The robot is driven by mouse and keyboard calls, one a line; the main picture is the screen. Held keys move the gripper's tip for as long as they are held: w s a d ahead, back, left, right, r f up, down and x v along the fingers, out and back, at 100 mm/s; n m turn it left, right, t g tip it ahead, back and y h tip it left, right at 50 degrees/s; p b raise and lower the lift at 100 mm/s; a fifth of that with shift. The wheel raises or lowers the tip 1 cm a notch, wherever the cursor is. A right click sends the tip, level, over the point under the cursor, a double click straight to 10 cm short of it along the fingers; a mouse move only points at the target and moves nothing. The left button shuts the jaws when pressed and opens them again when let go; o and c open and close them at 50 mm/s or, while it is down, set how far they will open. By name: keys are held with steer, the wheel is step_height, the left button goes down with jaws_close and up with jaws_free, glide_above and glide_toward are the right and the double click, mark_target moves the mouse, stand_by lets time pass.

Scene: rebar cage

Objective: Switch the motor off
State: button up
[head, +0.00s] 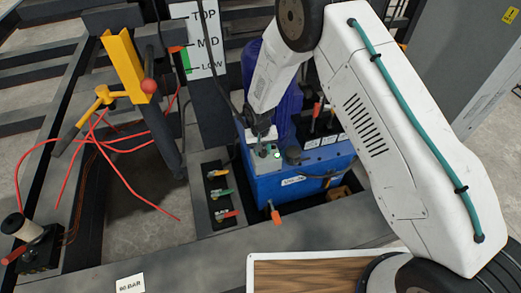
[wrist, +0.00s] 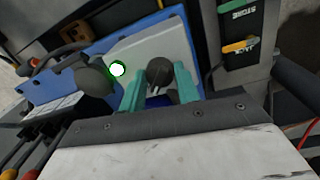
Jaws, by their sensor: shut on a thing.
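The blue power unit (head: 290,188) stands in the middle of the head view, with a dark blue motor body (head: 288,105) above it. A pale switch box (wrist: 195,35) sits on its top. It carries a dark round knob (wrist: 159,70) and a small lit lamp with a green rim (wrist: 117,69), which also shows in the head view (head: 277,155). My gripper (wrist: 160,88) has its teal fingers on either side of the knob, shut on it. The knob's lower part is hidden by the fingers, and I cannot read its setting.
A panel of valve levers (head: 220,195) stands left of the unit. More levers (head: 316,115) rise behind it at the right. A yellow post tool (head: 127,65) and loose red hoses (head: 130,150) lie left. A "90 BAR" card (head: 130,283) is in front.

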steer(key=n, duration=0.4)
steer(key=shift+a+n, duration=0.1)
steer(key=shift+n, duration=0.2)
steer(key=n, duration=0.4)
steer(key=shift+t, duration=0.3)
steer(key=n, duration=0.5)
steer(key=shift+s+y, duration=0.2)
steer(key=shift+y, duration=0.1)
steer(key=n, duration=0.3)
steer(key=shift+s+d+f+n, duration=0.1)
steer(key=shift+d+n, duration=0.1)
steer(key=shift+n, duration=0.1)
steer(key=shift+s+f+n, duration=0.1)
steer(key=shift+s+n, duration=0.05)
steer(key=shift+n, duration=0.15)
steer(key=o, duration=1)
steer(key=shift+a, duration=0.15)
steer(key=shift+c, duration=0.2)
steer(key=shift+w, duration=0.2)
